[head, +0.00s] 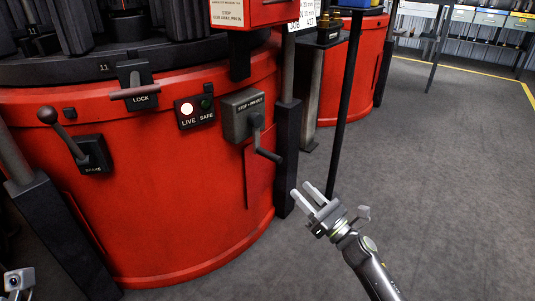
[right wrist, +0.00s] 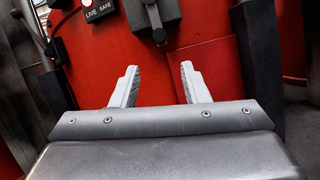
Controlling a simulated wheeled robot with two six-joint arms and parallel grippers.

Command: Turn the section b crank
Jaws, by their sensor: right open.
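The crank (head: 258,138) is a dark bent arm on a grey box (head: 240,112) on the red machine drum, its handle end pointing down and right. My right gripper (head: 299,188) is open and empty, below and right of the crank handle, apart from it. In the right wrist view, the crank (right wrist: 154,18) shows at the top, beyond and above the two spread fingers (right wrist: 158,72), with nothing between them. A grey part of what looks like my left gripper (head: 18,282) shows at the lower left corner; its jaws are unclear. No section letter is readable on the crank.
A LIVE lamp (head: 187,109) glows beside a dark SAFE lamp (head: 206,103). A LOCK handle (head: 136,92) and a ball-topped lever (head: 64,133) are further left. A dark post (head: 287,150) stands right of the crank, and a thin pole (head: 345,100) beyond. Grey floor is clear at right.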

